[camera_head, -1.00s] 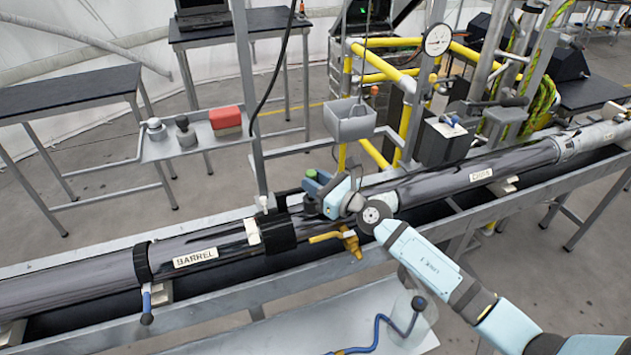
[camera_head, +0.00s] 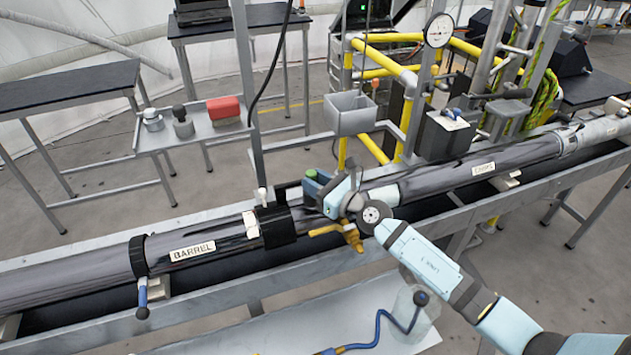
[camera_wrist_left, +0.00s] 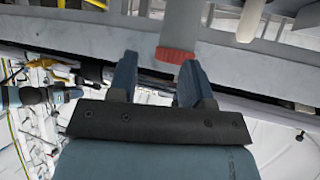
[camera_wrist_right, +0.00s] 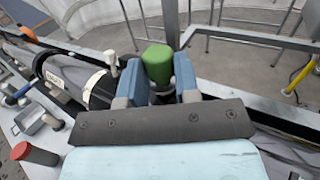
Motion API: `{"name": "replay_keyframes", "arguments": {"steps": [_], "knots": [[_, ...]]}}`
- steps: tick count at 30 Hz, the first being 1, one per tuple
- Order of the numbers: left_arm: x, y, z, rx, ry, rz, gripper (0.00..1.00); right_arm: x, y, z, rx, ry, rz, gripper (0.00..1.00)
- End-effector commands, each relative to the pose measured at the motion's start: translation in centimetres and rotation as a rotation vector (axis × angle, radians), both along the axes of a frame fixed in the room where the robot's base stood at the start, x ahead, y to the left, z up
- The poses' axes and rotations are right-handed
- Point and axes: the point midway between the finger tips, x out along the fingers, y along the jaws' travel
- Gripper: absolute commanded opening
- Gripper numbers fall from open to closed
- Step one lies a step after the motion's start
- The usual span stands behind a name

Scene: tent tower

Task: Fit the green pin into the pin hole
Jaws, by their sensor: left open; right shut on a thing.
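The green pin (camera_wrist_right: 158,62) stands between the fingers of my right gripper (camera_wrist_right: 160,88), which is shut on it; its green head sticks up above them. In the head view the right gripper (camera_head: 326,191) is over the rail, just right of the black collar (camera_head: 275,226) on the barrel (camera_head: 205,240). A bit of the green head (camera_head: 312,174) shows there. The pin's lower end and the pin hole are hidden, so I cannot tell whether they meet. My left gripper (camera_wrist_left: 157,78) is open and empty in its wrist view, and out of the head view.
A yellow-brown valve fitting (camera_head: 345,234) is just below the right gripper. A small white knob (camera_head: 262,195) stands up beside the collar. A second dark tube (camera_head: 440,180) runs to the right.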

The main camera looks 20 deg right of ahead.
Motion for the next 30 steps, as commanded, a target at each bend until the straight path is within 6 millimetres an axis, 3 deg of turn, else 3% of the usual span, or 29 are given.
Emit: {"name": "replay_keyframes", "arguments": {"steps": [7, 8, 11, 12, 26, 30], "knots": [[0.00, 0.01, -0.72, 0.000, 0.000, 0.000, 0.45, 0.00, 0.00, -0.75, 0.000, 0.000, 0.000, 0.05], [-0.01, 0.01, -0.63, 0.000, 0.000, 0.000, 0.45, 0.01, -0.01, -0.65, 0.000, 0.000, 0.000, 0.34], [-0.03, 0.01, -0.60, 0.000, 0.001, 0.000, 0.45, 0.00, -0.02, -0.68, -0.001, 0.001, 0.000, 0.57], [-0.02, 0.01, -0.61, 0.000, 0.001, 0.000, 0.45, 0.00, -0.05, -0.69, -0.001, 0.002, 0.000, 0.59], [-0.01, 0.00, -0.56, 0.000, 0.000, 0.000, 0.45, 0.01, -0.05, -0.66, 0.000, 0.001, -0.001, 0.59], [0.01, -0.08, -0.55, -0.002, 0.000, -0.001, 0.45, -0.86, -0.62, -0.77, 0.000, 0.001, -0.001, 0.59]]}}
